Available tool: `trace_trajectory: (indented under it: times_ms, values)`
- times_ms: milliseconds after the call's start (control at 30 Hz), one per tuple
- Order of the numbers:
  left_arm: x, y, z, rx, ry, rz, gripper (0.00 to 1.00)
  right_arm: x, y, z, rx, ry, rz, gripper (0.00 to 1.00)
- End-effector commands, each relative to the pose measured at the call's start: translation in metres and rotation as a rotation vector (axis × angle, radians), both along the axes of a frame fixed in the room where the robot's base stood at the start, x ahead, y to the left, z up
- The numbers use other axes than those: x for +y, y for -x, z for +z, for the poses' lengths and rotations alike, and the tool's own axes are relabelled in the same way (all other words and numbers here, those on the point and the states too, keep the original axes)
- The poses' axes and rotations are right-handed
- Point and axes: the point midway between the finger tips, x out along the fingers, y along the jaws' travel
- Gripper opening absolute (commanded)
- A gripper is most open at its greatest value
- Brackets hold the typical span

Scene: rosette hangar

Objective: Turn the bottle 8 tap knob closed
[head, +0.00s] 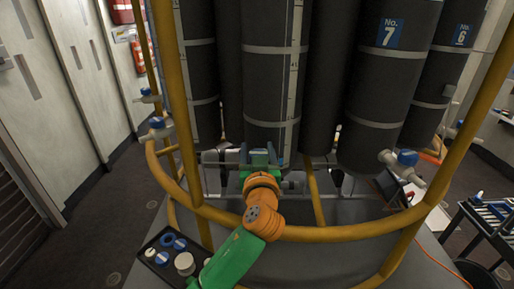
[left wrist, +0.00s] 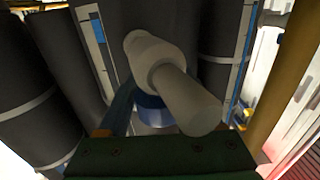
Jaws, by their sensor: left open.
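A tall dark bottle (head: 268,60) with pale bands stands in the middle of the head view; no number shows on it. Its tap is mostly hidden behind my left gripper (head: 260,157), which is at the bottle's lower end. In the left wrist view the pale grey tap body (left wrist: 180,90) points toward the camera. A blue knob (left wrist: 152,112) shows beneath it, partly covered by the tap body. My left gripper is open, with a finger beside the knob on the left. I cannot tell whether the fingers touch the knob. My right gripper is out of view.
Bottle 7 (head: 392,85) stands to the right, with its blue-knobbed tap (head: 405,157) low down. Another blue-knobbed tap (head: 158,127) is at the left. A yellow rail (head: 340,234) curves across the front. A black tray (head: 142,255) of small parts is at lower left.

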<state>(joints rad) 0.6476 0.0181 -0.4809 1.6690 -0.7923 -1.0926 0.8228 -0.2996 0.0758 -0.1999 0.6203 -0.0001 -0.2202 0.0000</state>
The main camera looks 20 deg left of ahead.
Motion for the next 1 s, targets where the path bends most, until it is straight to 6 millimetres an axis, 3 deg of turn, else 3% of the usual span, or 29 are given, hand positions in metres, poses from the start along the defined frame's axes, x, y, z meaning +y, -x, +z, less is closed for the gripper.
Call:
trace_trajectory:
  times_ms: [200, 267, 467, 733, 1000]
  values:
    - [0.001, -0.001, -0.001, 0.0, 0.001, -0.001, 0.67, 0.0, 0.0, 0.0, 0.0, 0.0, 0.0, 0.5]
    - [0.001, -0.001, -0.001, 0.0, 0.0, -0.001, 0.53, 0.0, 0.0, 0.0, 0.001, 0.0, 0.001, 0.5]
    - [0.001, -0.001, -0.001, 0.0, 0.0, 0.0, 0.0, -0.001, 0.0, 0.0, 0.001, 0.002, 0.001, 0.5]
    - [0.0, -0.001, 0.0, 0.001, -0.001, -0.039, 0.0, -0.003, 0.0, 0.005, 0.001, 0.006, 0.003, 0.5]
    - [-0.004, -0.002, 0.003, 0.002, 0.0, -0.203, 0.0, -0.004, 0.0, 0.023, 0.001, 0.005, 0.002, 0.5]
